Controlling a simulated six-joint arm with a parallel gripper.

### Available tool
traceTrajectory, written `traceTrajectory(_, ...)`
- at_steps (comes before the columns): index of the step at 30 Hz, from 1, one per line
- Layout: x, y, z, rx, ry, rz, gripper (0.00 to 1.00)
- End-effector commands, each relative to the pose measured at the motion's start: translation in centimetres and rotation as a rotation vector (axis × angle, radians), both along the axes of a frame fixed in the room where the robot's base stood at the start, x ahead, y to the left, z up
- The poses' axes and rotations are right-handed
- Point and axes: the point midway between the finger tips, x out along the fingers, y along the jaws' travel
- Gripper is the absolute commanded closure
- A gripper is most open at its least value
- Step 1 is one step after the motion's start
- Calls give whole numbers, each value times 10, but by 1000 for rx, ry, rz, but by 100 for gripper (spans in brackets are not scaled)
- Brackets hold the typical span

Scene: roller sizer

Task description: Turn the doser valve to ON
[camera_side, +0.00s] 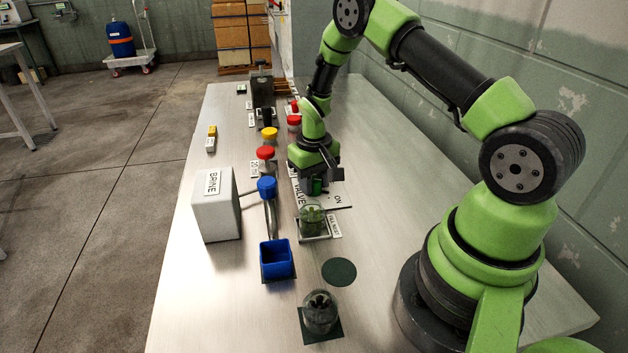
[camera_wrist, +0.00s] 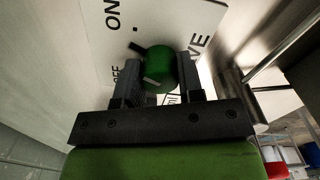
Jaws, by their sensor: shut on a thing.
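The doser valve is a green knob (camera_wrist: 158,68) on a white plate (camera_wrist: 98,45) lettered ON, OFF and VALVE. In the wrist view my gripper (camera_wrist: 160,78) has one finger on each side of the knob and is shut on it. A short dark pointer at the knob's upper left points between the ON and OFF lettering. A pale mark shows on the knob's near face. In the side view my gripper (camera_side: 322,181) points down over the plate (camera_side: 339,208), and only a bit of the green knob (camera_side: 316,187) shows beneath it.
A glass jar (camera_side: 312,217) stands close in front of the valve plate. A blue open box (camera_side: 277,259), a white BRINE tank (camera_side: 215,218) and a second jar (camera_side: 320,312) stand nearby. Red and yellow-capped items (camera_side: 269,135) line the bench behind. The bench's right side is mostly clear.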

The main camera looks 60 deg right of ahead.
Motion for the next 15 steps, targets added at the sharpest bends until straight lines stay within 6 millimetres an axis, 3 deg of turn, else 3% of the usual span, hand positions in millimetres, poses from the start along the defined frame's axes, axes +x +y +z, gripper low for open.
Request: traceTrajectory(15,0,0,0,1,3,-336,89)
